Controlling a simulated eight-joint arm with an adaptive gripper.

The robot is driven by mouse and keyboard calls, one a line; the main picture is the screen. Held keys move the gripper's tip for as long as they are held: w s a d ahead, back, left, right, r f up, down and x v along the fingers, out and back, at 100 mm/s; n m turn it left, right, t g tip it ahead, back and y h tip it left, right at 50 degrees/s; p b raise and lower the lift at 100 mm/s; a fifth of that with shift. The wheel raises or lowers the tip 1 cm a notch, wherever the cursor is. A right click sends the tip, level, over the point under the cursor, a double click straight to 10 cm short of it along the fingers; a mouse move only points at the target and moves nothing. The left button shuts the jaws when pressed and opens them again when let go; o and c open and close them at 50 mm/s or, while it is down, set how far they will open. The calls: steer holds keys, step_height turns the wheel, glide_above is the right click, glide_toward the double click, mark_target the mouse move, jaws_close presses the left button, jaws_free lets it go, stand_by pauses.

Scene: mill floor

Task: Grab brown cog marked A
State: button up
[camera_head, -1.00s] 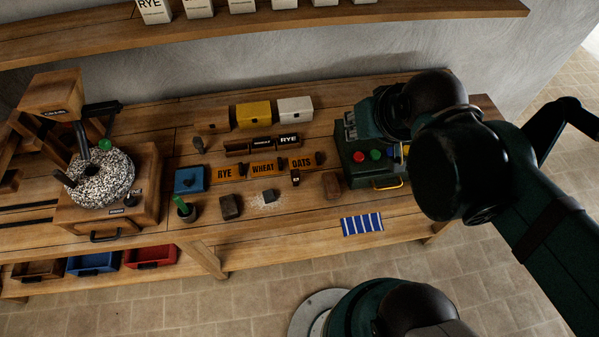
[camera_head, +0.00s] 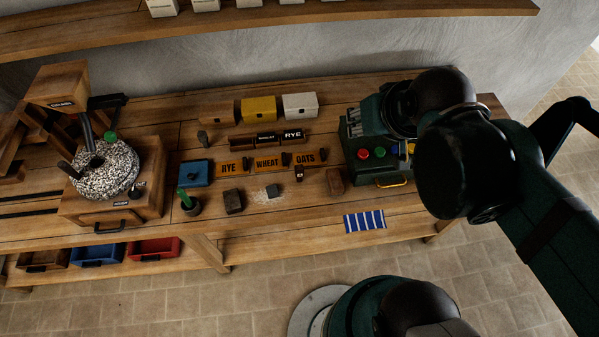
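I cannot make out a brown cog or a letter A in this view. Small brown pieces lie on the wooden bench: a dark brown block (camera_head: 233,201) near the front, a reddish-brown block (camera_head: 335,181) beside the green control box, and a small brown piece (camera_head: 299,173) between them. My arm fills the right side, over and in front of the control box. The fingers of my gripper cannot be made out.
The green control box (camera_head: 372,176) has coloured buttons. Signs reading RYE, WHEAT and OATS (camera_head: 267,162) stand mid-bench. A millstone (camera_head: 105,170) is at left, a blue box (camera_head: 194,173) beside it.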

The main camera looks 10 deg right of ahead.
steer(key=n+g+b, duration=0.6)
steer(key=n+g, duration=0.1)
steer(key=n, duration=1.1)
glide_above(299, 167)
steer(key=f, duration=2.5)
steer(key=shift+w+d+f, duration=0.1)
steer(key=shift+d+f, duration=0.2)
steer(key=shift+d, duration=0.1)
steer(key=shift+a+f, duration=0.3)
steer(key=shift+f, duration=0.3)
steer(key=shift+f, duration=0.1)
steer(key=shift+f, duration=1.2)
steer(key=shift+f, duration=0.1)
steer(key=shift+f+b, duration=0.45)
steer(key=shift+f, duration=2.05)
